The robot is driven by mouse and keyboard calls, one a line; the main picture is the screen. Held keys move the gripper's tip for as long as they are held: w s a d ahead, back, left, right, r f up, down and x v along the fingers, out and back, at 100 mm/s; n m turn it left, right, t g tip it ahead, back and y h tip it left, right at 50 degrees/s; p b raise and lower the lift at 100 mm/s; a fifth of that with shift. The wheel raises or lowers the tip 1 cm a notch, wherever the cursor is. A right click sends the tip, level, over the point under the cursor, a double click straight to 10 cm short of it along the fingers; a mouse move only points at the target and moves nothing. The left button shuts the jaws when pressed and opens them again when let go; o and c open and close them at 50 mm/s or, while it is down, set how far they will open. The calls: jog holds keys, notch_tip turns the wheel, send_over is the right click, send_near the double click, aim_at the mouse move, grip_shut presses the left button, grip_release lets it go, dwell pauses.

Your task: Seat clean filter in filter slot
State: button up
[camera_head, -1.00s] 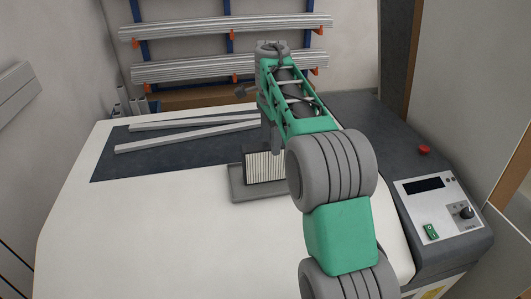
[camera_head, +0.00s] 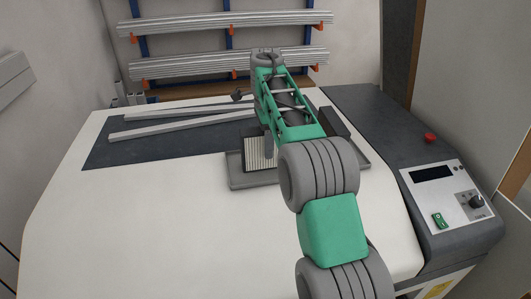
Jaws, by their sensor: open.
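A pleated filter (camera_head: 258,153) with pale ribs and a dark frame stands upright on a grey tray (camera_head: 238,181) on the white worktop. I cannot tell from this view whether it is the clean one. A dark upright block (camera_head: 334,122) shows on the right of my arm, at the tray's right part; I cannot tell whether it is the filter slot. My gripper (camera_head: 269,146) is open, pointing down at the filter's right side. One grey finger shows in front of the filter's edge. The other finger, and any contact, are hidden behind my arm.
Long pale bars (camera_head: 165,129) lie on the dark mat at the back left. A control panel (camera_head: 447,196) with a red button (camera_head: 430,137) is at the right. A rack of profiles (camera_head: 228,62) hangs behind. The worktop's front left is clear.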

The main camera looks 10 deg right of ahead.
grip_shut()
dwell(0.5)
